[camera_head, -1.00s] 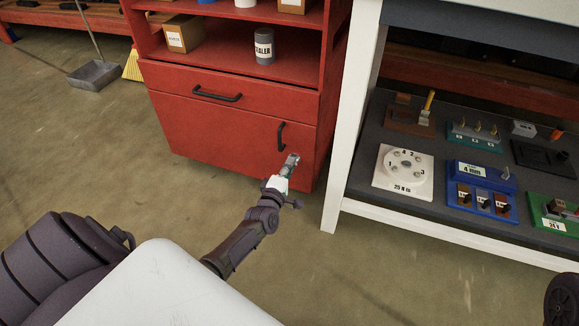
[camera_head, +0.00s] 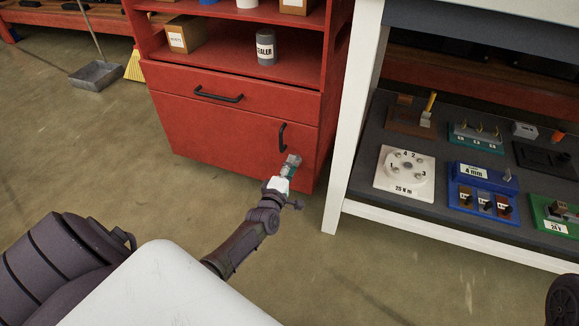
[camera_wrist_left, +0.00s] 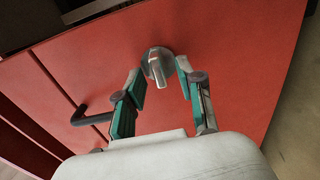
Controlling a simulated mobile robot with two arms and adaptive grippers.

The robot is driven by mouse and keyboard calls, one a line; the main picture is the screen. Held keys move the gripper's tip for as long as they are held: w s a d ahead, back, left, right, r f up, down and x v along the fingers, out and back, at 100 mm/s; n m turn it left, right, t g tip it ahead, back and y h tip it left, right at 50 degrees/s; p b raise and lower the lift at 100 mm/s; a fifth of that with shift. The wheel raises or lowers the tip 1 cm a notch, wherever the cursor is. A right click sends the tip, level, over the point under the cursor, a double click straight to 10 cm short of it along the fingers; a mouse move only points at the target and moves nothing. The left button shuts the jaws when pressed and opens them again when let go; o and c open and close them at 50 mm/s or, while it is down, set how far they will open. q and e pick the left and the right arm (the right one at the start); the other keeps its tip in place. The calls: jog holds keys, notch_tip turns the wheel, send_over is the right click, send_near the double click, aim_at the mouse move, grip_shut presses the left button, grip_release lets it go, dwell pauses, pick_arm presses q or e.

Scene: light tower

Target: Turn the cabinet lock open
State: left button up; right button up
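The red cabinet (camera_head: 215,130) has a lower door with a black vertical handle (camera_head: 282,136). The lock (camera_wrist_left: 157,64) is a round silver disc with a raised turning piece, seen on the red door in the left wrist view. My left gripper (camera_head: 291,162) is at the lower right part of the door, below the handle. In the wrist view its two teal-and-grey fingers (camera_wrist_left: 160,76) are spread, one on each side of the lock's turning piece, with gaps visible. My right gripper is not in view.
A white-framed bench (camera_head: 345,120) stands close to the right of the cabinet, its low shelf holding a white dial plate (camera_head: 404,180) and several small devices. The black handle (camera_wrist_left: 90,118) is left of the fingers in the wrist view. Floor in front is clear.

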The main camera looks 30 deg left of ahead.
pick_arm(q)
jog(key=v, duration=1.2)
